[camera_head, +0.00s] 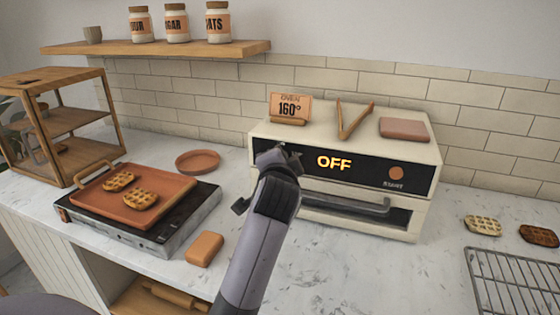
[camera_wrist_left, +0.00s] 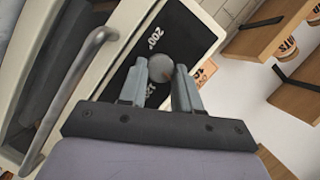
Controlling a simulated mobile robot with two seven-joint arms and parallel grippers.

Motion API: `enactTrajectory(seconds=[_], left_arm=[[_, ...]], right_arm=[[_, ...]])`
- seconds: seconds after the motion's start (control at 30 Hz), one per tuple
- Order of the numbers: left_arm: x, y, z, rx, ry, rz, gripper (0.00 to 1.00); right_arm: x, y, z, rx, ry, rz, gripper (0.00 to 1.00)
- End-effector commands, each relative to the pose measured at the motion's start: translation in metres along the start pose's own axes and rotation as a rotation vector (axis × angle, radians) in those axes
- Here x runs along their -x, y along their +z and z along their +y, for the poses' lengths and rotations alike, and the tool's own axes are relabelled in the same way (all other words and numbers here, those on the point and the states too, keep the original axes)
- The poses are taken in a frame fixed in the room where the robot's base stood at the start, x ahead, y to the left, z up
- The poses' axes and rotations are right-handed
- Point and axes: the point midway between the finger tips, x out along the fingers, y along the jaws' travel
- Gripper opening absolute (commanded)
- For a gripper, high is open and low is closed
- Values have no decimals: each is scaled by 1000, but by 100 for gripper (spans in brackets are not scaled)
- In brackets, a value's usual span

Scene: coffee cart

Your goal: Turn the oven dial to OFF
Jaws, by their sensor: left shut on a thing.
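The oven (camera_head: 352,146) is a cream box on the counter. Its black front panel shows the word OFF in lit letters. My left gripper (camera_head: 280,156) is at the left end of that panel and covers the dial in the head view. In the left wrist view the round grey dial (camera_wrist_left: 161,68) sits between the fingertips of my left gripper (camera_wrist_left: 163,76), which is shut on it. Markings including 200° show on the panel beside it. My right gripper is in neither view.
A sign reading OVEN 160° (camera_head: 290,108), tongs (camera_head: 354,120) and a reddish-brown block (camera_head: 404,129) are on the oven top. The oven handle (camera_head: 345,206) juts out below the panel. A tray (camera_head: 178,187) with waffles is at left, a wire rack (camera_head: 515,285) at right.

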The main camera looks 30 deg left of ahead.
Motion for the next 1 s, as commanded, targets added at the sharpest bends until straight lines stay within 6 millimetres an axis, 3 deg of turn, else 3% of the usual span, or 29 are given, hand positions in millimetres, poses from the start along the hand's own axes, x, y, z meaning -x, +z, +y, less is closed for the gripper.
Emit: enactTrajectory(seconds=[0.77, 0.8, 0.83, 0.87, 1.0], left_arm=[[0, 1, -1, 98, 40, 2, 2], [0, 1, -1, 98, 40, 2, 42], [0, 1, -1, 98, 40, 2, 52], [0, 1, -1, 98, 40, 2, 58], [0, 0, -1, 97, 40, 3, 58]], right_arm=[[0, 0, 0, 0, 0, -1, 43], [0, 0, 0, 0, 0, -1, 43], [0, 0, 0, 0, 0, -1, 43], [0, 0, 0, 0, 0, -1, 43], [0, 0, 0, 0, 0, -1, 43]])
